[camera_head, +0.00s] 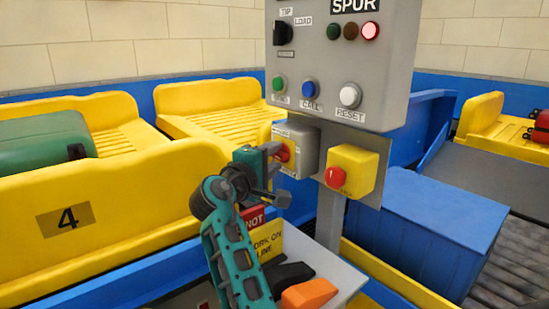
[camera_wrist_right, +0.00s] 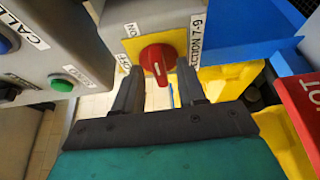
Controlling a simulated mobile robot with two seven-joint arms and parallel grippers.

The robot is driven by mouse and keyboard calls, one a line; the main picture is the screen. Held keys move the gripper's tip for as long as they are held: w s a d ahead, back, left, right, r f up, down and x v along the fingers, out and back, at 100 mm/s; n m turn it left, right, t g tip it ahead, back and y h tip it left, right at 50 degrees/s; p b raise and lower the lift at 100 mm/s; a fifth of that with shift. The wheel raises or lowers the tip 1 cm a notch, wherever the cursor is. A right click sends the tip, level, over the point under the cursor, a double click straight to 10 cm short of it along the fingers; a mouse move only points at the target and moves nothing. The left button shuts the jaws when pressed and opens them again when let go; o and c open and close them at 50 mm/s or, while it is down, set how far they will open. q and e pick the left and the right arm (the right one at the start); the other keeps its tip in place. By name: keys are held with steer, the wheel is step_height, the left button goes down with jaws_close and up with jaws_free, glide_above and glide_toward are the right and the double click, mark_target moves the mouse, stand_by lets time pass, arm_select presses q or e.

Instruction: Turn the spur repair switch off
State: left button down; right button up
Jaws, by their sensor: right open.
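The repair switch is a red rotary knob (camera_head: 282,152) on a yellow plate, on the side of a grey box (camera_head: 307,150) below the control panel. In the right wrist view the knob (camera_wrist_right: 157,62) shows ON and OFF labels beside it and a partly cut-off label ending "CTION 7-9". My right gripper (camera_head: 275,170) is open in front of the box. In the wrist view its fingers (camera_wrist_right: 160,88) stand on either side of the knob, with gaps visible. I cannot tell whether the fingertips reach past its face. My left gripper is not in view.
A yellow box with a red button (camera_head: 335,177) sits right of the switch box. The grey SPUR panel (camera_head: 340,65) hangs above, with buttons and lamps, the red lamp lit. Below are a "work on line" sign (camera_head: 266,240) and an orange object (camera_head: 309,294). Yellow trays stand behind.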

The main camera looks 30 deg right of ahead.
steer(key=shift+c, duration=0.3)
jaws_close()
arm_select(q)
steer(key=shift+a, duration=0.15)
